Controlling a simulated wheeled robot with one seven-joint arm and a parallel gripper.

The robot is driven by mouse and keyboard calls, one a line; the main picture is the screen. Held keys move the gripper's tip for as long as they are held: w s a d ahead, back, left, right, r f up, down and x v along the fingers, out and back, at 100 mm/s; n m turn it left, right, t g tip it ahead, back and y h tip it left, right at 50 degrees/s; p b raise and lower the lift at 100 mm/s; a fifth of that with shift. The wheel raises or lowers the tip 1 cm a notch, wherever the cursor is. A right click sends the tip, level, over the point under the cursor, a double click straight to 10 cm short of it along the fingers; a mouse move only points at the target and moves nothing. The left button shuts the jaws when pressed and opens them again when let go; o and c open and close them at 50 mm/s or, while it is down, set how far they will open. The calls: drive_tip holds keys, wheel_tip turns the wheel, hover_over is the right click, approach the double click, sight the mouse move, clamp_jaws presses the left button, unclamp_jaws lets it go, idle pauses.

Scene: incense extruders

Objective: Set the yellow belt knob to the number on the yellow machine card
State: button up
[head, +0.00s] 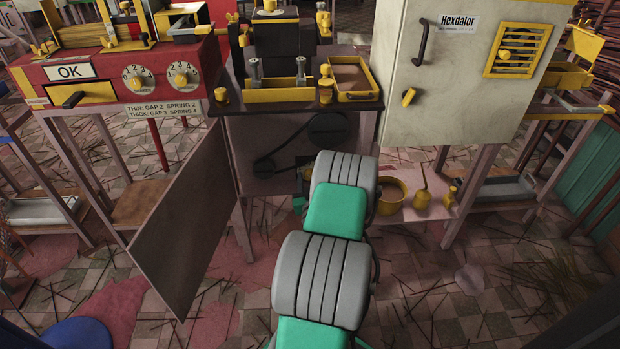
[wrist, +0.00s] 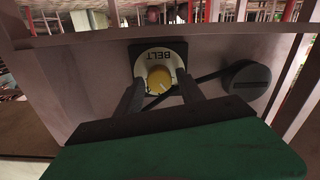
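The yellow belt knob (wrist: 159,80) sits on a pale round dial under the label BELT (wrist: 157,56), which appears upside down in the wrist view. A pointer mark shows on the knob, but the dial numbers are too small to read. My gripper (wrist: 160,75) has its two dark fingers on either side of the knob, with a gap visible on each side. It looks open. In the head view my arm hides the gripper and the knob. I cannot identify a yellow machine card in either view.
A black belt runs to a dark pulley (wrist: 246,80) beside the dial. An open panel door (head: 182,219) hangs left of my arm. A red machine (head: 130,80) has a card about gap and spring settings. A grey Hexdalor cabinet (head: 455,100) stands right.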

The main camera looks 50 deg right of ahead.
clamp_jaws()
drive_tip(key=shift+m, duration=0.3)
idle(0.3)
drive_tip(key=shift+s+d+f+m, duration=0.1)
drive_tip(key=shift+m, duration=3.15)
drive_tip(key=shift+s+f+m, duration=0.1)
drive_tip(key=shift+m, duration=3.15)
drive_tip(key=shift+o, duration=1.1)
unclamp_jaws()
drive_tip(key=shift+r, duration=0.1)
